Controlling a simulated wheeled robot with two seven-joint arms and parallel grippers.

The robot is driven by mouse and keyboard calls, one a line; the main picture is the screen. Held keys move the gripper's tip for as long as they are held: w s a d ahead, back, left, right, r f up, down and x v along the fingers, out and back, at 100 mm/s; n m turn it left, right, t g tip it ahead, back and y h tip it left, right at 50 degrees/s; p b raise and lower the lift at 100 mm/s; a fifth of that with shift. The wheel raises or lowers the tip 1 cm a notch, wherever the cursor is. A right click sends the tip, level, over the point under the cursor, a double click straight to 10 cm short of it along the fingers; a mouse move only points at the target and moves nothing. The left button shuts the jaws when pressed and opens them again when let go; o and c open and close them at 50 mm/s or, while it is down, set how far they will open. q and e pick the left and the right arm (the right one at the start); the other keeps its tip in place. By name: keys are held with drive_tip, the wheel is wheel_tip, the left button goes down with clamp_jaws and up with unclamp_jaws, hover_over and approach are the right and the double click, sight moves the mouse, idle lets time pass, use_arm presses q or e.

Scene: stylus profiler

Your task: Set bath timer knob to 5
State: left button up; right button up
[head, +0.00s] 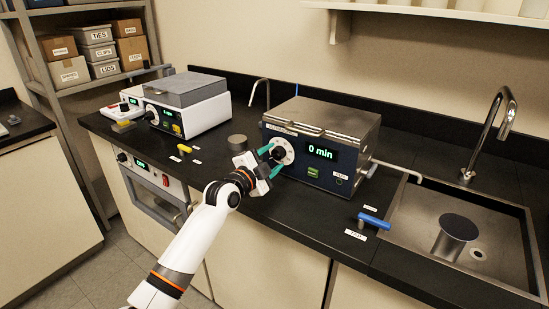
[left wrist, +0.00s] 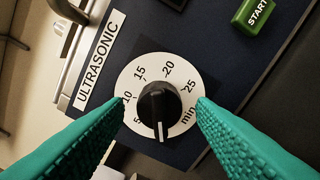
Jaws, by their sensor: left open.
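The bath timer knob (left wrist: 157,104) is black with a white pointer line and sits on a white dial (left wrist: 133,78) marked 5 to 25 and "min". In the left wrist view its pointer aims at the bottom, between 5 and "min". The ultrasonic bath (head: 335,125) has a blue front and a green display (head: 322,152) reading "0 min". My left gripper (head: 271,161) is open in front of the dial. Its teal fingers stand on either side of the knob, apart from it in the left wrist view. My right gripper is not in view.
A green START button (left wrist: 252,14) is on the same panel. A grey cylinder (head: 238,143) stands left of the bath. A blue-handled part (head: 374,220) lies to the front right, near the sink (head: 490,275). Another instrument (head: 180,105) stands further left.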

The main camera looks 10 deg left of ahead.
use_arm(q)
drive_tip(key=shift+c, duration=0.2)
drive_tip(key=c, duration=1)
drive_tip(key=shift+o, duration=0.2)
drive_tip(key=m, duration=0.4)
drive_tip(key=shift+a+m, duration=0.1)
drive_tip(key=shift+m, duration=0.3)
drive_tip(key=m, duration=0.5)
drive_tip(key=shift+f, duration=0.1)
drive_tip(key=o, duration=1.1)
drive_tip(key=shift+c, duration=0.2)
